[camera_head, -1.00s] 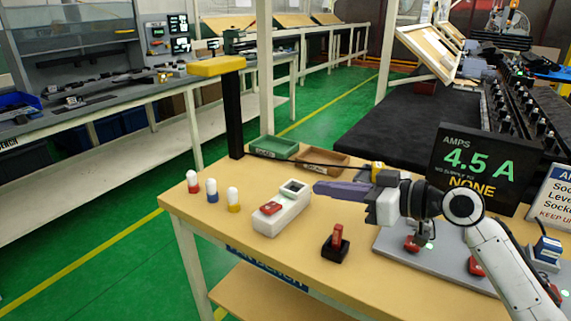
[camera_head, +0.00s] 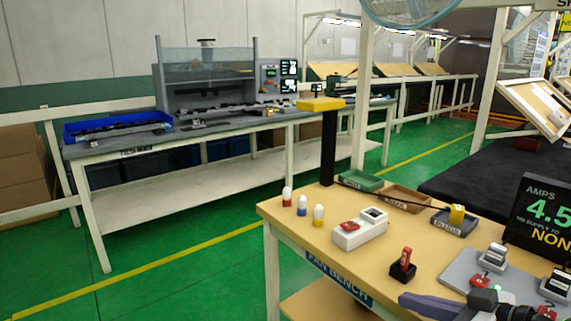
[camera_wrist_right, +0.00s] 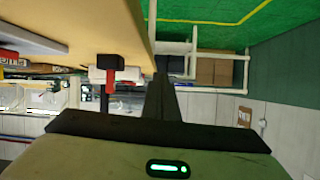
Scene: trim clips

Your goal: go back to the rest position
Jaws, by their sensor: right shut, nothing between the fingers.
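My right gripper (camera_head: 404,299) shows at the bottom right of the head view, low in front of the bench's near edge, its long purple-grey fingers pointing left. In the right wrist view its dark fingers (camera_wrist_right: 160,95) are together with nothing between them. The wooden bench top (camera_head: 340,210) lies behind it in the head view. A red lever switch on a black base (camera_head: 403,265) stands on the bench just beyond the fingertips; the gripper looks apart from it. My left gripper is in neither view.
A white box with a red switch (camera_head: 358,230), several coloured-base capsules (camera_head: 302,206), small trays (camera_head: 405,198) and a grey plate (camera_head: 462,272) with clips stand on the bench. A dark display (camera_head: 535,215) is at the right edge. Green floor (camera_head: 200,270) is clear at left.

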